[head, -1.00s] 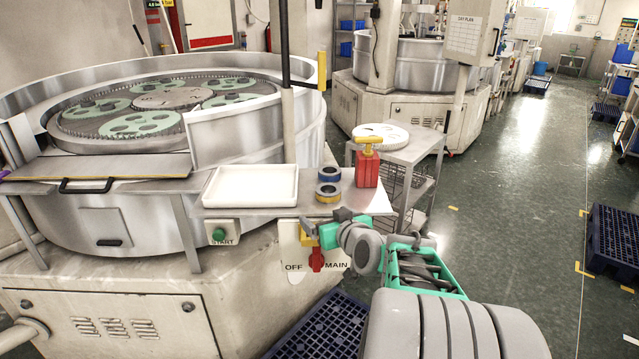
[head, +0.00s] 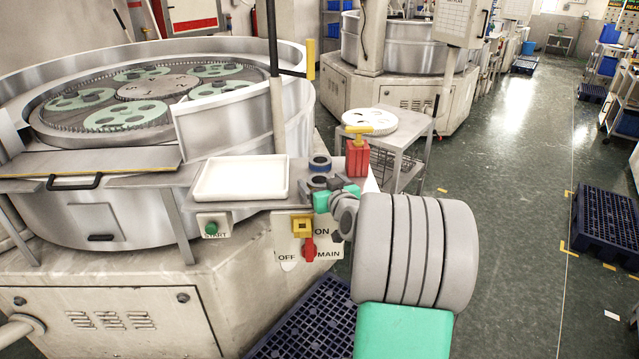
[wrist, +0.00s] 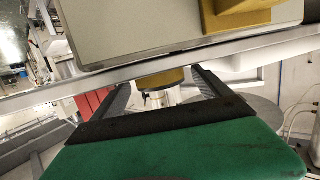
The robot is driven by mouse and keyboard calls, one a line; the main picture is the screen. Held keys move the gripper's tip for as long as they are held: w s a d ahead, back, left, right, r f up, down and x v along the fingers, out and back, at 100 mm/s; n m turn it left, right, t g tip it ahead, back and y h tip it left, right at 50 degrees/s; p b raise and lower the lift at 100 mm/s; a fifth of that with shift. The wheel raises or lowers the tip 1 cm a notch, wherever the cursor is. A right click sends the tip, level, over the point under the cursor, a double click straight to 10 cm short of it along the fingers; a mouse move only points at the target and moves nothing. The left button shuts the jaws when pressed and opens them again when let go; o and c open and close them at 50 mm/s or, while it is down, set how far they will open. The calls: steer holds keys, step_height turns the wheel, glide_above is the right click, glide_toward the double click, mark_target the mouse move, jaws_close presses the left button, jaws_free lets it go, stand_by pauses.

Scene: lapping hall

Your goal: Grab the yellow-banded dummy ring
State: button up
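The yellow-banded ring (head: 318,181) stands on the metal shelf beside the machine; in the head view my gripper (head: 322,192) covers its front, so only its dark top shows. In the wrist view, its yellow band (wrist: 162,78) shows between the two dark fingers of my gripper (wrist: 160,84), just past the shelf edge. The fingers are spread, with a gap visible on each side of the band. A blue-banded ring (head: 320,163) sits right behind it.
A red bottle with a yellow top (head: 357,157) stands close right of the rings. A white tray (head: 241,179) lies to the left. A cart (head: 405,150) stands behind.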

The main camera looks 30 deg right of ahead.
jaws_close()
steer(key=shift+r, duration=0.1)
stand_by(0.7)
